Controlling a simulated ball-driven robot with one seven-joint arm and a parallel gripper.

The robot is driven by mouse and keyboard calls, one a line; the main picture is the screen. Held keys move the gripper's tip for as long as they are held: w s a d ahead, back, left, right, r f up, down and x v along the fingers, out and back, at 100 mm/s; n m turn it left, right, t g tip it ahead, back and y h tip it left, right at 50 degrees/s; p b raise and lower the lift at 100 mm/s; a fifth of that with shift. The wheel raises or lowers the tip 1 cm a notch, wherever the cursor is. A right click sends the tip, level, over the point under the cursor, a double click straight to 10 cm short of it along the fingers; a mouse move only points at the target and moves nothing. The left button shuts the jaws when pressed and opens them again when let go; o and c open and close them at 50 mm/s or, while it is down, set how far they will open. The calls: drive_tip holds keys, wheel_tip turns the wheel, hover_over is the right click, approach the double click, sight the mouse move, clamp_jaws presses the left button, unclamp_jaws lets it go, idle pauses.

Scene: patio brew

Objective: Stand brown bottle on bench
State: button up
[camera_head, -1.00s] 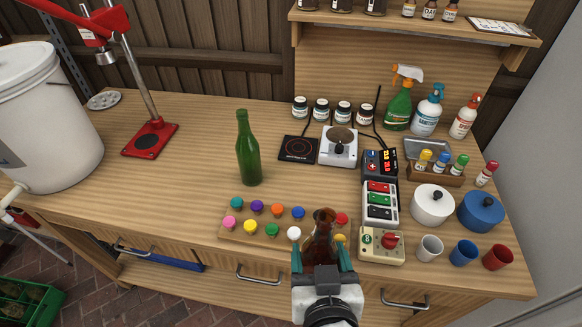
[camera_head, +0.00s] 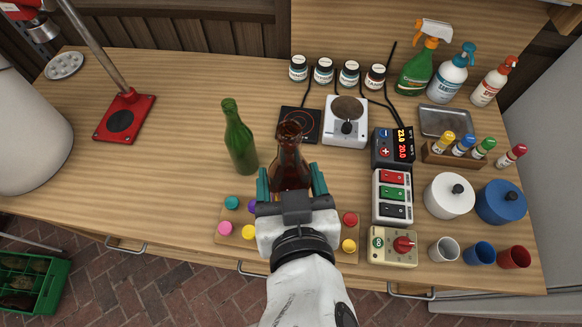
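The brown bottle (camera_head: 290,160) is between the fingers of my gripper (camera_head: 291,182), which is shut on it. The bottle is roughly upright with its neck toward the back of the bench. My gripper hides its lower part, and I cannot tell whether its base touches the wood. The wooden bench (camera_head: 178,160) spreads out under it. A green bottle (camera_head: 240,140) stands upright on the bench, just left of the brown one.
The cap board (camera_head: 225,238) lies in front, partly hidden by my gripper. A black hot plate (camera_head: 300,124) and a white stirrer (camera_head: 346,120) stand just behind. Switch boxes (camera_head: 392,195) stand to the right. The bench left of the green bottle is clear.

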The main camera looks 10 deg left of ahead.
drive_tip(key=w+f+p, duration=0.2)
drive_tip(key=w+f, duration=1)
drive_tip(key=w, duration=0.1)
drive_tip(key=shift+a+f, duration=0.25)
drive_tip(key=shift+a, duration=0.15)
drive_tip(key=shift+f, duration=0.1)
drive_tip(key=o, duration=1.2)
drive_tip(key=shift+f, duration=0.1)
